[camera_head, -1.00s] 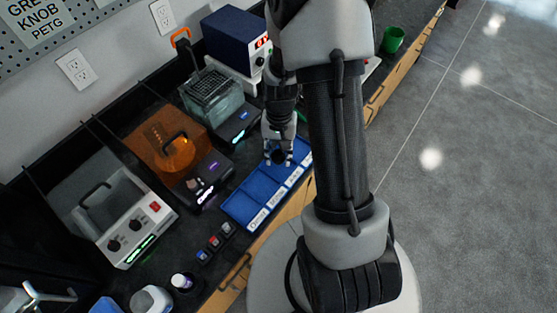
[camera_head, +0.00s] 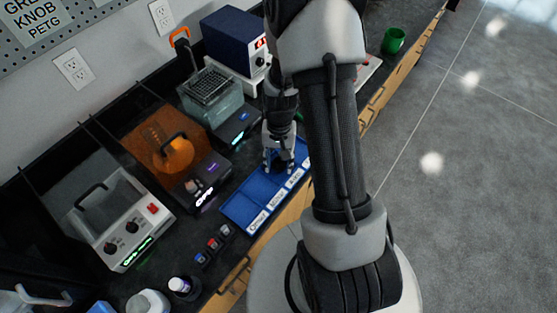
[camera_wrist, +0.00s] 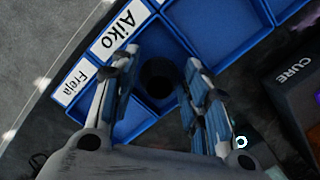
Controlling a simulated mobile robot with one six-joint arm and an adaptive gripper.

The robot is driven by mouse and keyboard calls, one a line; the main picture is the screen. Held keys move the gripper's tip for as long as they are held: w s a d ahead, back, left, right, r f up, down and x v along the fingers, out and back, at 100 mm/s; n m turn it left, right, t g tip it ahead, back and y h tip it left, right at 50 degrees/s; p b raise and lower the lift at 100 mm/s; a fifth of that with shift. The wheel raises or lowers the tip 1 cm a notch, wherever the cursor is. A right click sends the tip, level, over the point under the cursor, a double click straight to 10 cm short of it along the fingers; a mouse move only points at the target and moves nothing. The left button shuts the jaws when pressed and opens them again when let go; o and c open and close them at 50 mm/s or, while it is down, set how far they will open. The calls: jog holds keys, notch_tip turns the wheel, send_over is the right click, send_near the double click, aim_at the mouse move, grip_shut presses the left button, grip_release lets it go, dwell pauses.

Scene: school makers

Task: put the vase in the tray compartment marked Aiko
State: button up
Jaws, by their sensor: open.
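The vase (camera_wrist: 158,78) is a dark, round-mouthed piece seen from above in the wrist view. It appears to stand in the blue tray (camera_head: 250,200), in the compartment behind the label marked Aiko (camera_wrist: 119,29). My gripper (camera_wrist: 160,98) is open, with one finger on each side of the vase. A gap shows between the vase and at least the right finger. In the head view my gripper (camera_head: 279,168) points down over the tray's far end, and the vase is a dark spot between the fingers. Its lower part is hidden.
The Freja label (camera_wrist: 75,82) marks the neighbouring compartment. A machine marked CURE (camera_wrist: 295,72) stands close behind the tray. An orange-lidded machine (camera_head: 165,150) and a glass tank (camera_head: 212,97) stand along the wall. The nearer tray compartments look empty.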

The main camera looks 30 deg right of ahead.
jog(key=shift+r, duration=0.1)
jog(key=s+a+r+n+t+p, duration=0.1)
jog(key=a+r+p, duration=0.1)
jog(key=r, duration=1.1)
jog(key=s+a+r+n+t+p, duration=0.1)
jog(key=a+r+n+p, duration=0.15)
jog(key=r, duration=1.05)
jog(key=s+a+r+n+t, duration=0.3)
jog(key=s+a+r, duration=0.3)
jog(key=s+r, duration=0.3)
jog(key=shift+s+r+n+t+h, duration=0.2)
jog(key=shift+s+n+t+h, duration=0.2)
jog(key=shift+s, duration=0.9)
jog(key=shift+a, duration=0.1)
jog(key=shift+c, duration=0.2)
